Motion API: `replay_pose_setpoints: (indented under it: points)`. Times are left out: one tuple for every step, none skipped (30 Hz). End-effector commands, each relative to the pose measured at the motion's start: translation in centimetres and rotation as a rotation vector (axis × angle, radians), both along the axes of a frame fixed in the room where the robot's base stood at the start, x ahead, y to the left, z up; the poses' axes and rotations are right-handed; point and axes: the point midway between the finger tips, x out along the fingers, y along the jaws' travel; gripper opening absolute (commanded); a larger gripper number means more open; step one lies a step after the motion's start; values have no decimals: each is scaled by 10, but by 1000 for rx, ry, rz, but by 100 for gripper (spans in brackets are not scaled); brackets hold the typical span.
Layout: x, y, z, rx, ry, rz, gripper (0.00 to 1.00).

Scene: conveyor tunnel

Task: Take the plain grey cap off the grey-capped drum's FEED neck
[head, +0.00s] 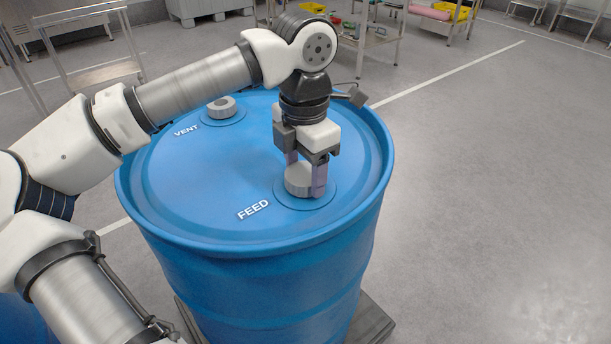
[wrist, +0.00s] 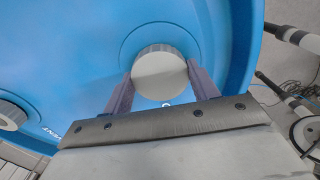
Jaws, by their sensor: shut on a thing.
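The blue drum (head: 190,190) stands upright in the head view, with the words FEED and VENT on its lid. The plain grey cap (head: 297,179) sits at the FEED neck, inside a round blue recess. It also shows in the wrist view (wrist: 160,75). My gripper (head: 306,180) points down over it, one finger on each side, and is shut on the cap. In the wrist view my gripper (wrist: 152,85) has its fingers at the cap's left and right edges. The neck under the cap is hidden, so I cannot tell whether the cap is still seated.
A second grey cap (head: 221,107) sits at the VENT neck, at the lid's far left. The drum stands on a dark pallet (head: 372,322). Shelves with yellow bins (head: 452,11) stand at the back. The floor to the right (head: 490,170) is clear.

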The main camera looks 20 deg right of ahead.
Motion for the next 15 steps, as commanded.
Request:
replay_pose_setpoints:
  points:
    - [0, 0, 0, 0, 0, 6, 27]
    - [0, 0, -1, 0, 0, 15, 27]
    - [0, 0, -1, 1, -1, 38, 27]
    - [0, 0, -2, 2, -2, 63, 27]
    - [0, 0, -2, 2, -2, 94, 27]
    - [0, 0, -2, 2, -3, 139, 27]
    - [0, 0, -3, 2, -2, 175, 27]
    - [0, 0, -3, 2, -2, 211, 27]
    - [0, 0, -2, 2, -3, 260, 27]
    - [0, 0, -2, 2, -3, 294, 27]
    - [0, 0, -2, 2, -2, 327, 27]
    - [0, 0, -2, 1, -2, 366, 27]
    - [0, 0, -2, 1, -2, 390, 27]
    - [0, 0, -1, 1, -2, 411, 27]
    - [0, 0, -1, 0, -1, 432, 27]
